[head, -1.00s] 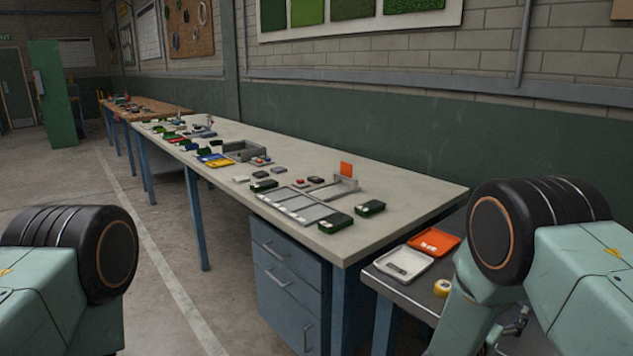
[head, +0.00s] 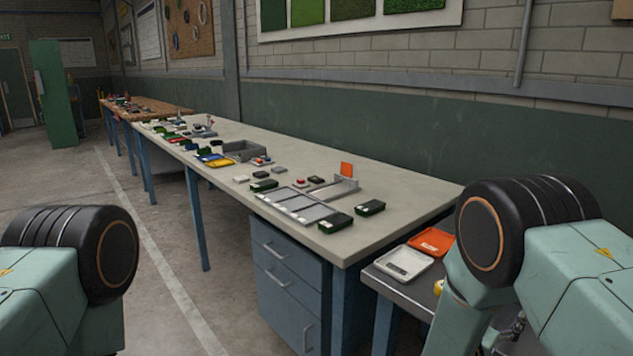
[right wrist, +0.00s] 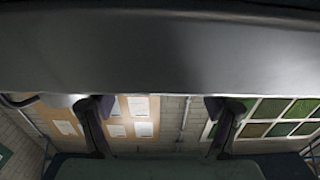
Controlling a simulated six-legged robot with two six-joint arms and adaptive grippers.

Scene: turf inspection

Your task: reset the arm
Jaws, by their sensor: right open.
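My right arm (head: 545,255) is at the right edge of the head view, folded up beside the bench, and its gripper does not show there. In the right wrist view my right gripper (right wrist: 160,140) has two dark fingers spread wide apart with nothing between them. Behind the fingers are a brick wall, a notice board and framed green samples. My left arm (head: 75,270) is at the lower left of the head view. Its gripper is out of view.
A long workbench (head: 400,205) carries a grey sectioned tray (head: 296,206), green boxes (head: 336,222) and other small items. A lower side table beside it holds a white scale (head: 404,262) and an orange tray (head: 431,242), close to my right arm. The floor at left is clear.

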